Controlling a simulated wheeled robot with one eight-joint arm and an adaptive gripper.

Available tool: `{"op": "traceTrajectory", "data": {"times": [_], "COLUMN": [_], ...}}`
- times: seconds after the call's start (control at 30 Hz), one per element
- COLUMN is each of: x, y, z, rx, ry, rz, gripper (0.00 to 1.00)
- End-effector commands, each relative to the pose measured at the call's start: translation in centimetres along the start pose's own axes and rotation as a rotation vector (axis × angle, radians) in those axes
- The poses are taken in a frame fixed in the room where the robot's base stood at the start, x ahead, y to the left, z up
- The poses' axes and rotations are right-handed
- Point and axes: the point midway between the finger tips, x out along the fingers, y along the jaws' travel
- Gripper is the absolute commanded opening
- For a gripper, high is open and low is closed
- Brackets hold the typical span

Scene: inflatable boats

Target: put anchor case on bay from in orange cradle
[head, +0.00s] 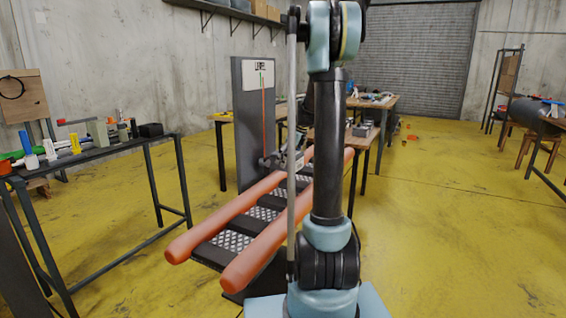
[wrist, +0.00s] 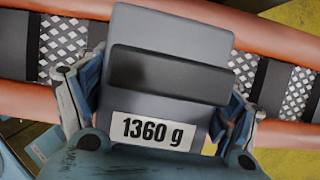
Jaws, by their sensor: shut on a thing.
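The grey case with a darker raised block and a "1360 g" label, which I take as the anchor case (wrist: 165,112), fills the middle of the wrist view. My gripper (wrist: 160,108) has a finger on each side of it and is shut on it. The orange cradle (head: 222,218) has two long orange tubes with dark slats and metal mesh bays between them. It also shows behind the case in the wrist view (wrist: 285,134). In the head view my gripper (head: 288,158) is at the cradle's far end, small and partly hidden by my arm. Whether the case touches the cradle is unclear.
A grey upright panel (head: 255,130) with a sign and a red line stands behind the cradle. A bench (head: 80,155) with several small items is at left. Wooden tables (head: 370,103) stand at the back. The yellow floor (head: 450,220) at right is clear.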

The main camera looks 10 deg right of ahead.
Motion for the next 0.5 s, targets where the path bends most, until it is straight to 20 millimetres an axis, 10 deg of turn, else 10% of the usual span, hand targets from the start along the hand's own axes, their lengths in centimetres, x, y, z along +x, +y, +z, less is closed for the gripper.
{"op": "traceTrajectory", "data": {"times": [0.5], "x": [0.9], "y": [1.2], "z": [1.3], "rx": [-0.025], "ry": [-0.001], "rz": [0.011], "gripper": [0.16]}}
